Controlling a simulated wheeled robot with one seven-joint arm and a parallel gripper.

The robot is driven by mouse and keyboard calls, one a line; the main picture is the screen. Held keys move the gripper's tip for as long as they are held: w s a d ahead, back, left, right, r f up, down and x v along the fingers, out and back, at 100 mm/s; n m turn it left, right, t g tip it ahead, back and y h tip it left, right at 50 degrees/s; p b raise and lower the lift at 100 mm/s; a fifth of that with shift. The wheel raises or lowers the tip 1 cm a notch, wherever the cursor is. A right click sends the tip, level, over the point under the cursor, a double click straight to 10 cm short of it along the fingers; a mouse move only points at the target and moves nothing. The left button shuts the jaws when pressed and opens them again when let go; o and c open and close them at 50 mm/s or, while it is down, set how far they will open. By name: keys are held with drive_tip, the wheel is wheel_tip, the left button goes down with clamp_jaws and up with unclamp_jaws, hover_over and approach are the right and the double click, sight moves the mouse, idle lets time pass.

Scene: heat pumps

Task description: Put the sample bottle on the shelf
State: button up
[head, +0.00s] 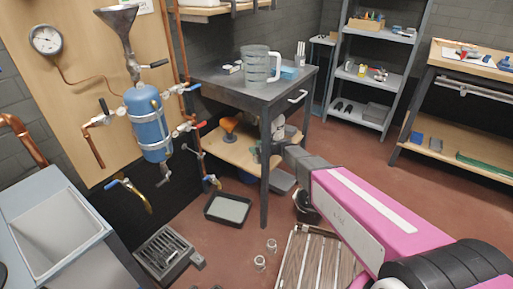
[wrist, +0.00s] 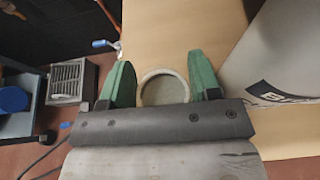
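In the wrist view, the sample bottle (wrist: 164,88) shows as a round, pale, clear-walled vessel seen from above. It sits between the two green fingers of my gripper (wrist: 163,85), and both fingers appear to touch its sides. Pale wood of the lower shelf (wrist: 180,30) lies behind and below it. I cannot tell whether its base touches the wood. In the head view, my pink arm reaches to the lower wooden shelf (head: 228,150) under the dark table. My gripper (head: 262,148) is small and partly hidden there by a table leg.
An orange funnel (head: 229,125) is on the same shelf. The dark table top (head: 225,82) is above, with a measuring jug (head: 256,65).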

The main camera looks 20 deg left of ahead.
drive_tip(key=o, duration=0.4)
drive_tip(key=shift+r, duration=0.1)
drive_tip(key=s+d+r+n+g+h, duration=0.1)
drive_tip(key=s+d+n+h, duration=0.3)
drive_tip(key=d, duration=1.3)
drive_tip(key=s+d+r+n+g+h, duration=0.1)
drive_tip(key=s+d+n+h, duration=0.3)
drive_tip(key=d+n, duration=0.6)
drive_tip(key=s+d+r+n+g+h, duration=0.1)
drive_tip(key=s+d+n+h, duration=0.3)
drive_tip(key=d, duration=2.1)
drive_tip(key=shift+s+d+r+n+g+h, duration=0.1)
drive_tip(key=shift+s+r+n+g+h, duration=0.1)
drive_tip(key=shift+s+n, duration=0.7)
drive_tip(key=shift+s+d+r+n+g+h, duration=0.1)
drive_tip(key=shift+s+r+n+h, duration=0.1)
drive_tip(key=shift+s+n, duration=0.65)
drive_tip(key=shift+s, duration=0.1)
